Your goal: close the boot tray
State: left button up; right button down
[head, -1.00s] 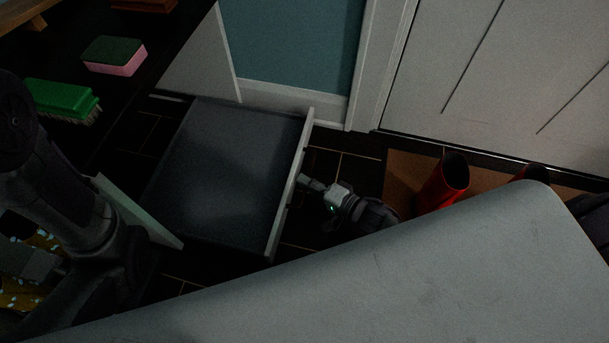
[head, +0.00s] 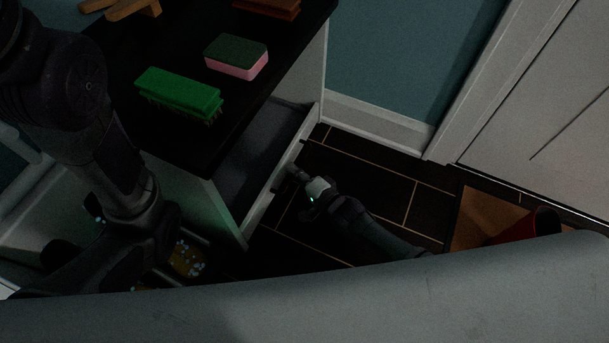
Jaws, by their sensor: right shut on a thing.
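The boot tray (head: 270,197) is a grey drawer with a pale front panel, low under the dark-topped bench.
On the bench top (head: 185,145) lie a green brush (head: 178,93), a green and pink sponge (head: 236,57) and a brown brush (head: 268,7). A red boot (head: 528,226) stands on a brown mat (head: 480,215) at the right. Dark tiled floor is clear before the tray.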

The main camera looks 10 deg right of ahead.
jog(key=shift+w+r, duration=0.1)
jog(key=shift+w, duration=0.15)
jog(key=c, duration=1.2)
grip_release()
jog(key=shift+a, duration=0.25)
jog(key=shift+s, duration=0.2)
jog(key=v, duration=1.1)
jog(key=shift+s+d, duration=0.25)
jog(key=shift+d, duration=0.15)
